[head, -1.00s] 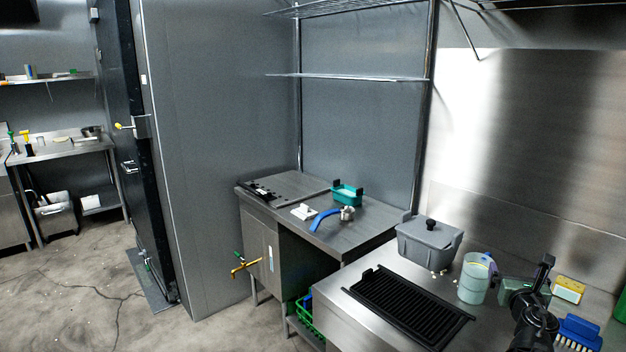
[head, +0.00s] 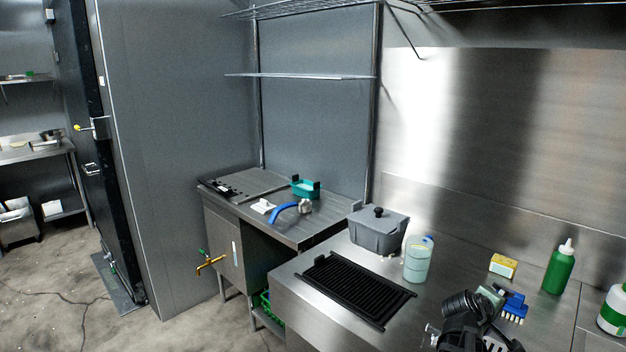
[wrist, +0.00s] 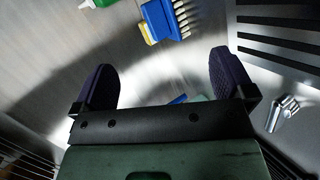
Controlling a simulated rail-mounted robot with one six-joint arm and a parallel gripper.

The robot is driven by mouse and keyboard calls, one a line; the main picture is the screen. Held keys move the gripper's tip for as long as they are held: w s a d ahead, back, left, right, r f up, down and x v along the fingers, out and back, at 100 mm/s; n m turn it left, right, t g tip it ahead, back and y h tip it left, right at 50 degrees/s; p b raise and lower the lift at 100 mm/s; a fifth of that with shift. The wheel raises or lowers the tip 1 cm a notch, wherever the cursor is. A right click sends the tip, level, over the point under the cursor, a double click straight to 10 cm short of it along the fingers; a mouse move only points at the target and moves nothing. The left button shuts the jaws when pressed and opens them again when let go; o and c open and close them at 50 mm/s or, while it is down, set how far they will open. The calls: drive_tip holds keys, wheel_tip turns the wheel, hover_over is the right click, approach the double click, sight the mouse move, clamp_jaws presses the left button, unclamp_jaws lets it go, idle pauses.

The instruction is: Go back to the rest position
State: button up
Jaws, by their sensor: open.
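My gripper (wrist: 160,78) shows in the wrist view with its two dark purple fingers spread wide apart. Nothing is held between them. In the head view my black arm is folded low at the bottom right, over the steel counter (head: 395,325), and its fingertips cannot be made out there. A blue brush with pale bristles (head: 512,303) lies beside the arm; it also shows in the wrist view (wrist: 162,20), beyond the fingers and apart from them.
A yellow sponge (head: 503,265), a green bottle (head: 558,270) and a white bottle (head: 613,312) stand to the right.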

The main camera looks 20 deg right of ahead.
drive_tip(key=w+a+f+m+y, duration=0.1)
drive_tip(key=a+f+y, duration=0.1)
drive_tip(key=a, duration=0.2)
drive_tip(key=w+a+f+m+y, duration=0.1)
drive_tip(key=w+a+f+y, duration=0.1)
drive_tip(key=a, duration=0.3)
drive_tip(key=w+a+f+m+y, duration=0.1)
drive_tip(key=w+a+f+m, duration=0.1)
drive_tip(key=a, duration=0.2)
drive_tip(key=shift+w+a+g+y, duration=0.2)
drive_tip(key=shift+a+g+y, duration=0.1)
drive_tip(key=shift+a+y, duration=0.1)
drive_tip(key=w+a+f+n+y, duration=0.1)
drive_tip(key=w+a+y, duration=0.1)
drive_tip(key=a, duration=1.5)
drive_tip(key=w+a+f+n+g+y, duration=0.1)
drive_tip(key=w+a+n+y, duration=0.1)
drive_tip(key=a, duration=1.5)
drive_tip(key=w+y, duration=0.1)
drive_tip(key=y, duration=0.1)
drive_tip(key=shift+f+y, duration=0.25)
drive_tip(key=shift+y, duration=0.05)
drive_tip(key=shift+a, duration=0.1)
